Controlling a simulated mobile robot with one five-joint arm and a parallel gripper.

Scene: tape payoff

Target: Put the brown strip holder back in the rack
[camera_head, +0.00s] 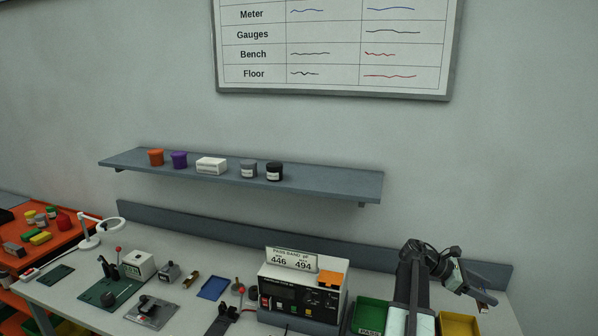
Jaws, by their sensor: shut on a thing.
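My gripper (483,301) is at the right end of the bench, beyond the yellow bin, at the end of my dark arm. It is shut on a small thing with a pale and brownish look. The thing is mostly hidden by the gripper, and I cannot tell for sure that it is the brown strip holder. A small brown piece (190,281) lies on the bench left of the middle, well away from my gripper. I cannot make out which thing is the rack.
A boxy meter (300,295) with a sign stands mid-bench. A green bin (371,315) and a yellow bin (458,324) are near my arm. A blue tray (213,287) and several fixtures are to the left. A wall shelf (330,186) hangs above.

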